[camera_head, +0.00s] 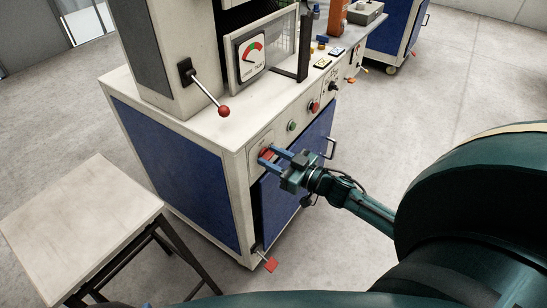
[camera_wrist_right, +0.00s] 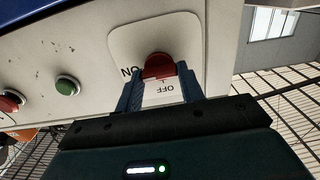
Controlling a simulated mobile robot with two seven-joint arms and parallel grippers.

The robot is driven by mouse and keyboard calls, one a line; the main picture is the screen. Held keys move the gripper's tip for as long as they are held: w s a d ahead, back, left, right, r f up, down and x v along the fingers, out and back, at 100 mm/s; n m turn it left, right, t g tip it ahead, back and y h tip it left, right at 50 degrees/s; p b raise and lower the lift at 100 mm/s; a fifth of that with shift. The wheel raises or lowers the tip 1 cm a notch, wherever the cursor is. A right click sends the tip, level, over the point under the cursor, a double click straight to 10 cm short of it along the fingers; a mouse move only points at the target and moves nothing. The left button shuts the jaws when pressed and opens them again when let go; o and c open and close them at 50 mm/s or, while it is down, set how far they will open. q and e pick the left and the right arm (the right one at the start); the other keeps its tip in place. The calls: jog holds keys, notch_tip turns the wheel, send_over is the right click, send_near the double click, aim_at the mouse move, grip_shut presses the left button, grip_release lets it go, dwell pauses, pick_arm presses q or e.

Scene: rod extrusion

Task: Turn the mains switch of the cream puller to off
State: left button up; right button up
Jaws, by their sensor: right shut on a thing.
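The cream puller (camera_head: 215,128) is a cream cabinet with blue panels. Its mains switch (camera_head: 266,154) is a red rotary knob at the near end of the front panel. In the right wrist view the red knob (camera_wrist_right: 158,66) sits on a pale plate lettered ON at its left and OFF below it, upside down. My right gripper (camera_head: 271,156) reaches in from the right. Its blue fingers (camera_wrist_right: 161,90) stand on both sides of the knob and are shut on it. The fingers hide the knob's sides, and its exact angle is hard to read. My left gripper is not in view.
A green button (camera_head: 291,126) and a red button (camera_head: 314,106) sit farther along the panel. A small table (camera_head: 80,215) stands at the left. A red pedal (camera_head: 270,265) is low down.

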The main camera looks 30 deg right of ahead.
jog(key=n, duration=0.4)
jog(key=shift+a+n+p, duration=0.1)
jog(key=shift+n+p, duration=0.25)
jog(key=shift+n, duration=0.05)
jog(key=n, duration=0.5)
jog(key=shift+s+f, duration=0.1)
jog(key=shift+f+n+b, duration=0.1)
jog(key=shift+n+b, duration=0.25)
jog(key=shift+n, duration=0.85)
jog(key=shift+a+n, duration=0.1)
jog(key=shift+n, duration=0.7)
jog(key=shift+n+b, duration=0.45)
jog(key=shift+n, duration=1.15)
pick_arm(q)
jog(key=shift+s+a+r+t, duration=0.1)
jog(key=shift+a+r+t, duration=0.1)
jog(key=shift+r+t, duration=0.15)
pick_arm(e)
jog(key=shift+n, duration=0.5)
